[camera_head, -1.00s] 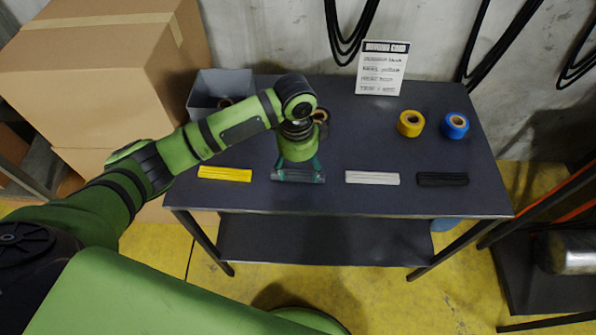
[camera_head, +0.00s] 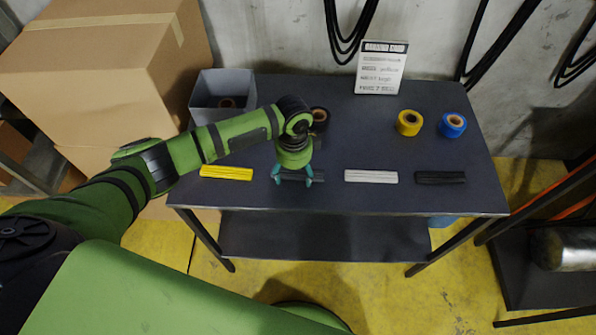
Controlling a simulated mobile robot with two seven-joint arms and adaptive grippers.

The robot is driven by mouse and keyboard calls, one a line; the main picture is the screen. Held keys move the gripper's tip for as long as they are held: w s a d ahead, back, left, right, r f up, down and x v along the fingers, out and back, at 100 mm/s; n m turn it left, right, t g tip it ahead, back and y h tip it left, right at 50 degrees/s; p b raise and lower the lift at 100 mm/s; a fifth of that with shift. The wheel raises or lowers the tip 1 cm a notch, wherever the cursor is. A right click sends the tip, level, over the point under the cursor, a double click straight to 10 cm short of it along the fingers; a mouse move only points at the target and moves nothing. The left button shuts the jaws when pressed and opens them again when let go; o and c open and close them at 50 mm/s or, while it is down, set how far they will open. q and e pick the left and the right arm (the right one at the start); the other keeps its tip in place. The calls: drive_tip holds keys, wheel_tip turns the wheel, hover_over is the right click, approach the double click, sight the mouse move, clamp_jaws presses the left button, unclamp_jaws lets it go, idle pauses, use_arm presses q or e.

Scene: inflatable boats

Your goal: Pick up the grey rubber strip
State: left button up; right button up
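A dark grey strip (camera_head: 318,175) lies near the front edge of the dark table (camera_head: 350,140), between a yellow strip and a pale strip. My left gripper (camera_head: 293,179) points down over its left part. The teal fingers are spread apart, and the strip shows between and to the right of them. I cannot tell whether the fingers touch it. A whitish, pale strip (camera_head: 371,177) lies to the right, with a black strip (camera_head: 440,177) beyond it. My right gripper is not in view.
A yellow strip (camera_head: 226,173) lies left of the gripper. A grey bin (camera_head: 205,112), a dark roll (camera_head: 320,115), a yellow roll (camera_head: 409,122), a blue roll (camera_head: 453,124) and a sign (camera_head: 381,68) stand farther back. Cardboard boxes (camera_head: 90,70) are at the left.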

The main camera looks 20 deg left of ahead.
use_arm(q)
drive_tip(key=c, duration=1.1)
drive_tip(key=shift+c, duration=0.2)
drive_tip(key=shift+r, duration=0.1)
